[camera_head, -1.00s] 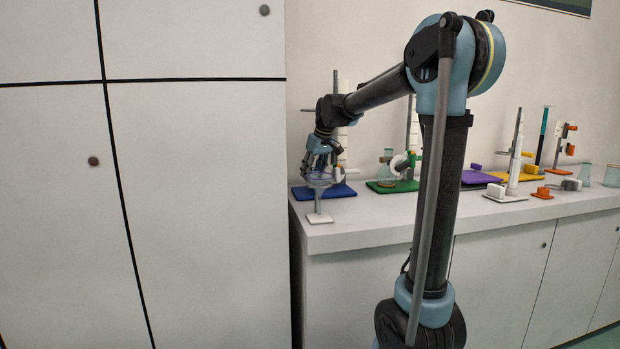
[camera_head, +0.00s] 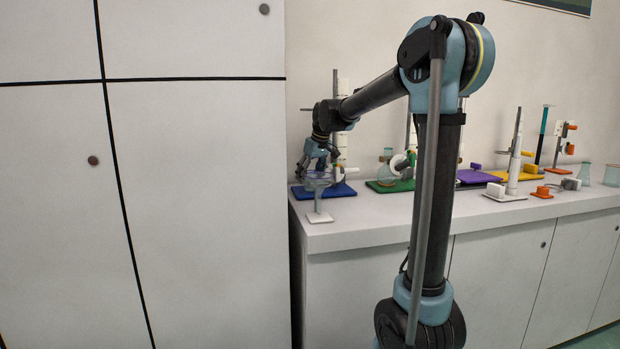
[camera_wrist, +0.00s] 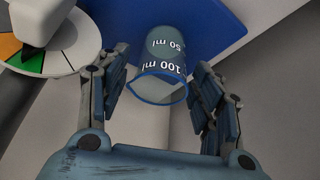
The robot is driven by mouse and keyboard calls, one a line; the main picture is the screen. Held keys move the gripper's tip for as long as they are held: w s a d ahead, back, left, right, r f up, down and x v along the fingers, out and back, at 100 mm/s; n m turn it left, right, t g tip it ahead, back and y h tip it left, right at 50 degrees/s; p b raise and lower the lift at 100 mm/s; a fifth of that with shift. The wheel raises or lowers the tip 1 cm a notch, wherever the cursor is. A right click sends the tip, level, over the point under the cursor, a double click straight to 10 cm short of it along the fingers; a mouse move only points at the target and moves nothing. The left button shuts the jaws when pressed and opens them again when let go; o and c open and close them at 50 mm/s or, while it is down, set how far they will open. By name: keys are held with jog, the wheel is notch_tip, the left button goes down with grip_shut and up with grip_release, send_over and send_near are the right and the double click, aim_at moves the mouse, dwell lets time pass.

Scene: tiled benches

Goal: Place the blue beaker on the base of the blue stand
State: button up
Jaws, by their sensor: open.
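The blue beaker (camera_wrist: 161,65) is clear with a blue rim and 50 ml and 100 ml marks. In the wrist view it sits between my fingers, its mouth toward the camera and its far end against the base of the blue stand (camera_wrist: 218,22). Contact with the base is hard to confirm. My gripper (camera_wrist: 165,98) is open, with a gap on each side of the beaker. In the head view my gripper (camera_head: 316,170) is over the front of the blue base (camera_head: 345,191), where the beaker is hard to make out.
A white disc with coloured sectors (camera_wrist: 60,50) is close to my left finger in the wrist view. A small white-footed stand (camera_head: 319,217) is at the bench front. A green base (camera_head: 384,187) with a flask and a purple base (camera_head: 478,177) stand to the right.

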jog(key=v, duration=1.2)
jog(key=shift+s, duration=0.15)
